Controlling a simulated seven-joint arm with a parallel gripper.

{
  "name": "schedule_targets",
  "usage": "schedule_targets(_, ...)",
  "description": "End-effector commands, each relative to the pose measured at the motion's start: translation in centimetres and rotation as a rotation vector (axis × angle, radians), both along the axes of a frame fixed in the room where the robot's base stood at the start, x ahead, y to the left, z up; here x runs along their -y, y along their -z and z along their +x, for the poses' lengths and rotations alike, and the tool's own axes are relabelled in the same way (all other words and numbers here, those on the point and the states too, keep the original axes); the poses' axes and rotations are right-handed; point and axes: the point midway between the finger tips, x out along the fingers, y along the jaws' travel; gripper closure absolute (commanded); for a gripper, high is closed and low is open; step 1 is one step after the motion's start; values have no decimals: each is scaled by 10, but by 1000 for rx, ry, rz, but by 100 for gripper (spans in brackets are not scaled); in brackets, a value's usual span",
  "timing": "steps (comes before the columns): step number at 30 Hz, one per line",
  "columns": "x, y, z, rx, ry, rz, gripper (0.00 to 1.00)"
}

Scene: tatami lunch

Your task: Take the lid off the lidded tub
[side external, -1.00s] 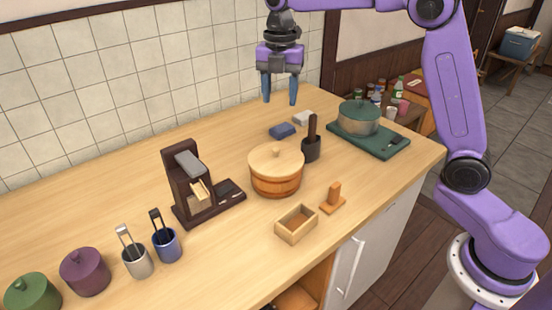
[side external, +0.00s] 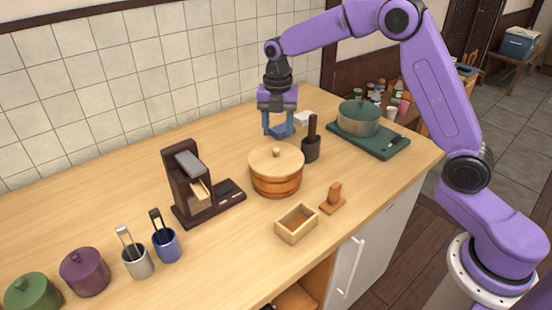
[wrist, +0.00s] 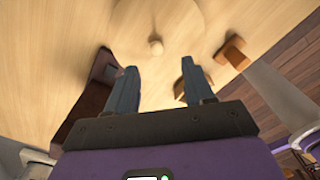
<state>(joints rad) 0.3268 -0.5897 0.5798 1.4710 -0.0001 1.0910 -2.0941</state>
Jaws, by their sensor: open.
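The lidded tub (side external: 277,184) is a round wooden tub standing upright on the counter. Its pale round lid (side external: 262,160) sits on top, with a small knob (side external: 276,152) at its centre. My gripper (side external: 278,134) is open and empty, fingers pointing down, and shows just behind and above the lid in the side view. In the wrist view, the lid (wrist: 165,18) is blurred against the counter, and its knob (wrist: 156,46) appears between and beyond the open fingers (wrist: 158,68). The fingers appear apart from the knob.
An open wooden box (side external: 296,224) and small wooden stand (side external: 333,200) are in front.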

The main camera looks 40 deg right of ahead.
Motion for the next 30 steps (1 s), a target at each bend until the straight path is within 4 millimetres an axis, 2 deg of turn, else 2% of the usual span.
schedule_targets(7,0,16,1,-1,0,0,48)
schedule_targets(16,-1,55,5,-1,1,-1,48)
schedule_targets(26,-1,60,6,4,1,1,48)
schedule_targets(30,-1,60,6,4,1,1,93)
